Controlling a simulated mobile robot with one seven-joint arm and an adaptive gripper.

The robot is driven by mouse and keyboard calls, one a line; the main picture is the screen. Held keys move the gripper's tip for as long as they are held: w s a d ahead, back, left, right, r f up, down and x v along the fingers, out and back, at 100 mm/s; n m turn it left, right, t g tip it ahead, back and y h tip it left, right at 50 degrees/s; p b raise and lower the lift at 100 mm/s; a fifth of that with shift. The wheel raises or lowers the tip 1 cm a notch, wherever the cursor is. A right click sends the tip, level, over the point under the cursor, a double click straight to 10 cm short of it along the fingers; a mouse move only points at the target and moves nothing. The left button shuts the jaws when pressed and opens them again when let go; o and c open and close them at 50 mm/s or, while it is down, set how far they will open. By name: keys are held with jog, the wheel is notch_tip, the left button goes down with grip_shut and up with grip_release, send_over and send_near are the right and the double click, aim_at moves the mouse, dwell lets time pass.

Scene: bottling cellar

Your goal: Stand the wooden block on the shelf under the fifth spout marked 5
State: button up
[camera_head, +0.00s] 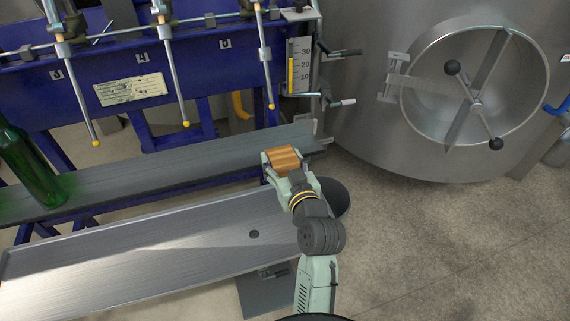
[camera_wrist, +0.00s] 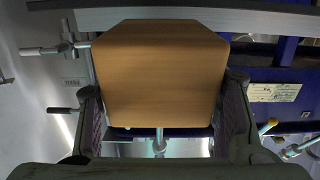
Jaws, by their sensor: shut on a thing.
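The wooden block (camera_head: 283,158) is orange-brown and held between the fingers of my gripper (camera_head: 282,166), which is shut on it. In the wrist view the block (camera_wrist: 160,75) fills the middle, with a finger on each side. In the head view the block is at the right end of the grey shelf (camera_head: 150,173); I cannot tell whether it touches the shelf. The label 5 (camera_head: 225,44) is on the blue frame. The spout nearest it on the right (camera_head: 265,65) ends in a yellow tip above and left of the block.
A green bottle (camera_head: 28,165) stands on the shelf's left part. Two more spouts (camera_head: 172,75) (camera_head: 77,90) hang to the left. A level gauge (camera_head: 299,66) and valve handles stand right of the spouts. A metal tray (camera_head: 150,250) lies in front; a steel tank (camera_head: 430,130) is at right.

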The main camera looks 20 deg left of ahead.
jog(key=shift+x, duration=6.25)
jog(key=shift+f+b, duration=0.5)
jog(key=shift+b, duration=0.25)
jog(key=o, duration=1.4)
jog(key=shift+c, duration=0.2)
jog(key=shift+s, duration=0.1)
